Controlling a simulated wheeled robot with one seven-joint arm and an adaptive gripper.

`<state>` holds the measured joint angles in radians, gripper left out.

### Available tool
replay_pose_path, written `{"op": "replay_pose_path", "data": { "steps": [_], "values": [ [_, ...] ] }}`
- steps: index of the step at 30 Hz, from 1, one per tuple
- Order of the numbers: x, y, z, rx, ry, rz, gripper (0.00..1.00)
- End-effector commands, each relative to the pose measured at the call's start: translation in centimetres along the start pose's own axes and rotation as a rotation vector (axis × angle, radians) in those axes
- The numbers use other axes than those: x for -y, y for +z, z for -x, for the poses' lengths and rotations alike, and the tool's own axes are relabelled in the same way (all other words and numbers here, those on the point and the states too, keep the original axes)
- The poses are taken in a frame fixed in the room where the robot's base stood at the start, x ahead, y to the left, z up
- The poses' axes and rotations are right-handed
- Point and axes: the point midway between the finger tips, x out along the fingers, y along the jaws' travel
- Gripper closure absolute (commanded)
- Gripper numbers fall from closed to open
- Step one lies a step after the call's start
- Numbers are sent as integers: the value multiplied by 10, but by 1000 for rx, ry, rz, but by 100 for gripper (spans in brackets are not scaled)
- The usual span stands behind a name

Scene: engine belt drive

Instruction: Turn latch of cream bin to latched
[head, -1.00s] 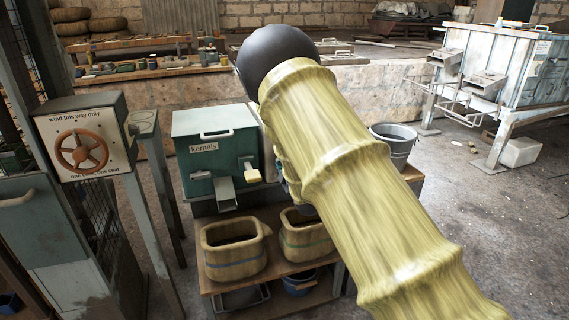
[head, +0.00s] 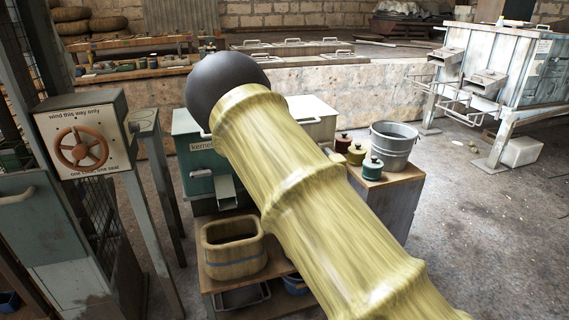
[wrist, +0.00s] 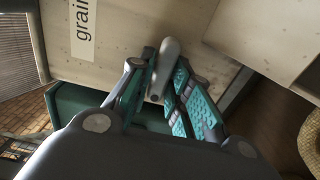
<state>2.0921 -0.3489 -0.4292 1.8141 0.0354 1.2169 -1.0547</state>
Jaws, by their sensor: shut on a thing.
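The cream bin (head: 318,112) stands right of the green bin in the head view, mostly behind my arm; part of its pale lid and handle shows. In the wrist view its cream front (wrist: 125,40) fills the top, with a label reading "grain". A pale grey latch lever (wrist: 163,72) sits on that front, slightly tilted from upright in the picture. My gripper (wrist: 166,66) has its two teal-padded fingers on either side of the lever and is shut on it. In the head view my arm hides the gripper and the latch.
The green "kernels" bin (head: 197,168) is directly left of the cream bin. A wooden tub (head: 233,248) stands on the shelf below. Small lidded jars (head: 357,153) and a metal bucket (head: 394,146) stand to the right. A post with a red handwheel (head: 82,149) is at left.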

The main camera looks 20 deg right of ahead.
Motion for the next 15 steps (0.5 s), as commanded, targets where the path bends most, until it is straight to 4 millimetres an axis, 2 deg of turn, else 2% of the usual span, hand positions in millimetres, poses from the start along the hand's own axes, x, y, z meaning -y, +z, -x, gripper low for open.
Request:
{"op": "replay_pose_path", "data": {
  "steps": [4,5,7,8,15],
  "values": [
    [1,0,0,1,-1,0,100],
    [1,0,0,1,-1,-1,79],
    [1,0,0,1,-1,-1,66],
    [1,0,0,1,-1,-1,63],
    [0,0,0,0,-1,-1,63]
  ]
}}
